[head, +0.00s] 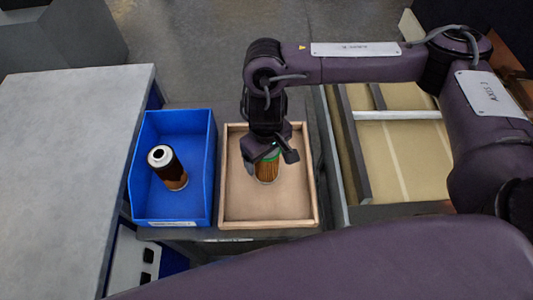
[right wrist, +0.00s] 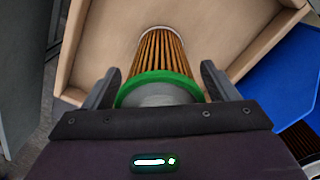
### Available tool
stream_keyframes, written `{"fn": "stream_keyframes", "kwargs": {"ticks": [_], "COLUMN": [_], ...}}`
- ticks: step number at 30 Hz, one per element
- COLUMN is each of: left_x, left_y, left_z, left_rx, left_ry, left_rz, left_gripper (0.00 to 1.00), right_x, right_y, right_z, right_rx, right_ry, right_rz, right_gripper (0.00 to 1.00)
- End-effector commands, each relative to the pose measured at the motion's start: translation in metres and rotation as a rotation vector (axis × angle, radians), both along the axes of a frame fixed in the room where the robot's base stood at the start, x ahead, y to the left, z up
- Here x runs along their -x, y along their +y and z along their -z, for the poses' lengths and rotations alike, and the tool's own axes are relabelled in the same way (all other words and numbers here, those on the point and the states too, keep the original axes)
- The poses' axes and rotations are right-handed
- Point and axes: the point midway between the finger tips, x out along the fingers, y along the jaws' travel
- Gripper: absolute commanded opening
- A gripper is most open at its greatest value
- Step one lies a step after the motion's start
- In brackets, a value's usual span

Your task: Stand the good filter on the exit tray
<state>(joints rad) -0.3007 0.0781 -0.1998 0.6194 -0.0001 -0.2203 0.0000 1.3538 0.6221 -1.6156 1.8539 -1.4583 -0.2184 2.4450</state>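A filter with tan-brown pleats and a green end cap (head: 267,170) stands upright in the shallow wooden tray (head: 224,190), near its middle. In the right wrist view the filter (right wrist: 160,55) shows its green-rimmed grey top close to my gripper and its far end at the tray floor. My right gripper (head: 272,158) is over the filter, its fingers (right wrist: 160,82) on either side of the green cap. Small gaps show between fingers and filter, so it looks open. My left gripper is not in view.
A blue bin (head: 142,208) left of the tray holds a dark brown filter with a white top (head: 160,157). A grey tabletop (head: 70,150) lies farther left, clear. A divided tan-floored case (head: 400,150) is right of the tray, under my right arm.

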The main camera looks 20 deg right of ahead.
Motion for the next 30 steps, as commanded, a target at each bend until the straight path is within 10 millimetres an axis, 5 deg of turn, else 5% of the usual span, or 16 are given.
{"fn": "stream_keyframes", "kwargs": {"ticks": [8, 21, 30], "left_x": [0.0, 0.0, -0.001], "left_y": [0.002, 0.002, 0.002], "left_z": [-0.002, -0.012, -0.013], "left_rx": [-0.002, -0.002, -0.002], "left_ry": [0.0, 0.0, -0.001], "left_rz": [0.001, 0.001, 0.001], "left_gripper": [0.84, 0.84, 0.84], "right_x": [-0.001, -0.001, 0.0], "right_y": [0.0, 0.0, 0.0], "right_z": [-0.009, -0.092, -0.121], "right_rx": [0.0, 0.001, 0.001], "right_ry": [-0.002, -0.006, -0.001], "right_rz": [0.0, -0.001, 0.0], "right_gripper": [0.8, 0.8, 0.8]}}
